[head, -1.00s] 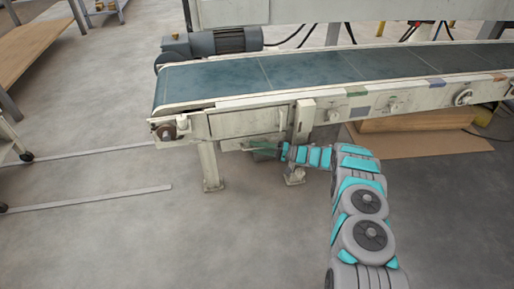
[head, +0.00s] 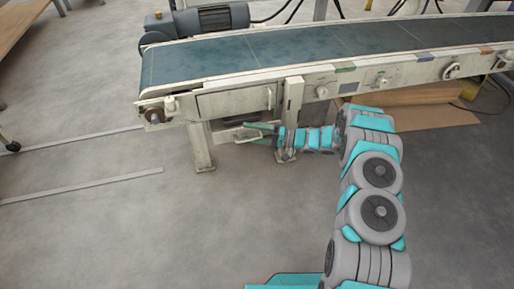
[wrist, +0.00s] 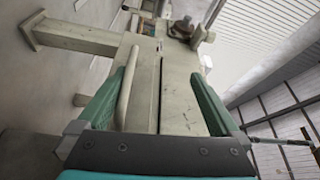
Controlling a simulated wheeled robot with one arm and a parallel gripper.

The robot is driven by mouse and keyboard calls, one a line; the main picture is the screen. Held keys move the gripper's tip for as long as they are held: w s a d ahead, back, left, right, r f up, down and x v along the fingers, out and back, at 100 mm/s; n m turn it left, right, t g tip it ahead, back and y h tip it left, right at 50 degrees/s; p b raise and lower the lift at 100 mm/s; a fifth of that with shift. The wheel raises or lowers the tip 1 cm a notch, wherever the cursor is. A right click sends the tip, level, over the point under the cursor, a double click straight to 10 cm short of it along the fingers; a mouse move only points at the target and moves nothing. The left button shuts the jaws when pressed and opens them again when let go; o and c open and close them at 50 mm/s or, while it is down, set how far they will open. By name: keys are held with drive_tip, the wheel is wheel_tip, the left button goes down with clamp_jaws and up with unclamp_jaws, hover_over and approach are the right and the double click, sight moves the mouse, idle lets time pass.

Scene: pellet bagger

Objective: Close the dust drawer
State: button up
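My gripper (head: 250,133) is low under the near side of the conveyor, its two green fingers spread apart and pointing left. In the wrist view, my gripper (wrist: 157,75) is open, with a pale front and a long bar handle (wrist: 128,90) between the fingers. The handle is close to the left finger; whether they touch, I cannot tell. I take the pale low part under the side panel as the dust drawer (head: 225,135). My fingers partly hide it in the head view. How far out it stands is not clear.
The conveyor (head: 290,48) spans the view, with a handled side panel (head: 235,101) above my gripper. A pale leg (head: 200,147) stands to the left of my fingers, another behind my wrist. A brown board (head: 425,110) lies at right. Floor in front is clear.

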drive_tip(key=s+d+r, duration=0.2)
drive_tip(key=s, duration=0.5)
drive_tip(key=shift+s+d+r+p, duration=0.2)
drive_tip(key=shift+s+r+p, duration=0.05)
drive_tip(key=shift+s+p, duration=0.1)
drive_tip(key=d+f, duration=0.1)
drive_tip(key=d, duration=0.7)
drive_tip(key=shift+s+d+f, duration=0.15)
drive_tip(key=shift+s+d, duration=0.15)
drive_tip(key=shift+s, duration=0.1)
drive_tip(key=shift+s+d, duration=0.1)
drive_tip(key=shift+d, duration=0.3)
drive_tip(key=shift+c, duration=1.1)
drive_tip(key=shift+s+a+f, duration=0.1)
drive_tip(key=shift+s+f, duration=0.2)
drive_tip(key=shift+f, duration=0.2)
drive_tip(key=shift+a+f, duration=0.1)
drive_tip(key=shift+a, duration=0.05)
